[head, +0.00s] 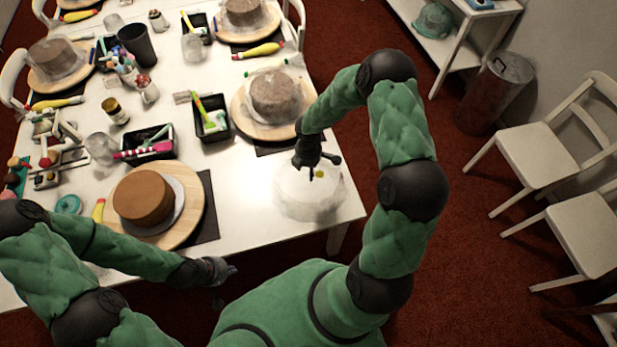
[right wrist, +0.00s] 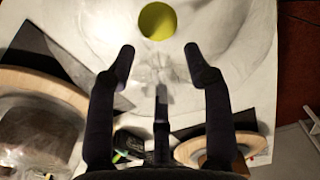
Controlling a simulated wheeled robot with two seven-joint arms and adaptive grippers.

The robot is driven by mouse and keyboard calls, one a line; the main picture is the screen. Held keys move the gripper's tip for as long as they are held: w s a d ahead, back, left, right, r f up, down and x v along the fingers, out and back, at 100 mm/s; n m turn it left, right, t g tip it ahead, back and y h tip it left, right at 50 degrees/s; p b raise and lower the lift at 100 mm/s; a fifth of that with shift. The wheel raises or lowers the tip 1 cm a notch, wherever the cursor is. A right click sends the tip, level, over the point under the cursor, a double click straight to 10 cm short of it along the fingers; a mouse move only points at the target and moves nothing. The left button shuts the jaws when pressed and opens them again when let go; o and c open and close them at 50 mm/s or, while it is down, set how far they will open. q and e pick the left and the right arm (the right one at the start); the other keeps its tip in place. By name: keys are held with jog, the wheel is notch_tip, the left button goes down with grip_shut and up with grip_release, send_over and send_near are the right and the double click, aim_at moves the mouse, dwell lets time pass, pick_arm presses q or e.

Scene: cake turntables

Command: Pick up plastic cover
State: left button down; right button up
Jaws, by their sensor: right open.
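A crumpled, see-through plastic cover (head: 310,198) lies at the table's near right corner. In the right wrist view the cover (right wrist: 230,45) fills the upper middle, with gathered folds between the fingers. A yellow-green disc (head: 320,173) shows at the cover, and also in the right wrist view (right wrist: 157,21). My right gripper (head: 320,165) is open and points down over the cover's far part; I cannot tell whether it touches. My left gripper (head: 228,271) is off the table's front edge, away from the cover, and its fingers are too small to read.
A brown cake (head: 143,196) stands on a wooden turntable (head: 186,221) at front. A plastic-wrapped cake (head: 275,97) on another turntable (head: 241,112) is behind the cover. Black tool trays (head: 215,132), cups and tools crowd the left. Chairs (head: 520,152) and a bin (head: 492,95) stand right.

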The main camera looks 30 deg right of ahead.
grip_shut()
jog(key=shift+r, duration=0.1)
